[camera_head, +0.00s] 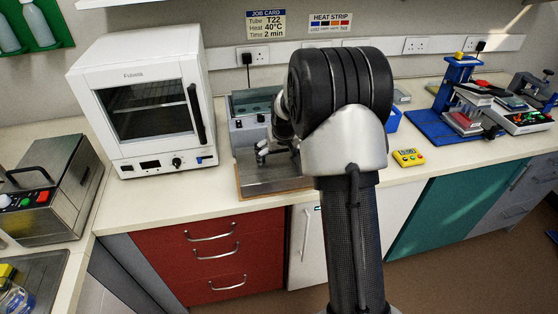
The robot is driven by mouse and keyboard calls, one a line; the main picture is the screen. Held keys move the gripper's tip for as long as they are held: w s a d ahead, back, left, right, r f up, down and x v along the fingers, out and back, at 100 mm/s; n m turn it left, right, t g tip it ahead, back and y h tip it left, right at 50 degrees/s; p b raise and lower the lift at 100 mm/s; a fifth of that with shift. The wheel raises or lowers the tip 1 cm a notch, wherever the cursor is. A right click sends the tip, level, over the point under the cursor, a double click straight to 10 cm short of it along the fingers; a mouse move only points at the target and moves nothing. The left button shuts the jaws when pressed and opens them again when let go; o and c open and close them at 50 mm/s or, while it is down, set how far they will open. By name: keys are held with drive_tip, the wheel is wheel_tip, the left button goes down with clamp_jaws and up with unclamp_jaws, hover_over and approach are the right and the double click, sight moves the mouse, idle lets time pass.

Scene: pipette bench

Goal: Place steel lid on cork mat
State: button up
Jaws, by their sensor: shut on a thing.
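The steel lid (268,177) is a flat grey metal plate in front of the water bath, left of my arm. The cork mat (272,195) shows as a thin brown border along the lid's front and left edges; the rest is hidden under the lid. My gripper (262,155) is at the top of the lid and shut on it, partly hidden by my arm. The lid looks level over the mat. I cannot tell whether it touches the mat.
A grey water bath (250,108) stands just behind the lid, and a white oven (145,95) to the left. A yellow timer (408,157) lies on the bench to the right, with a blue stand (440,125) farther right. The bench front edge is close to the mat.

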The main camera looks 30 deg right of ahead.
drive_tip(key=shift+f, duration=0.55)
drive_tip(key=shift+f, duration=0.15)
drive_tip(key=o, duration=1.1)
drive_tip(key=shift+f, duration=0.1)
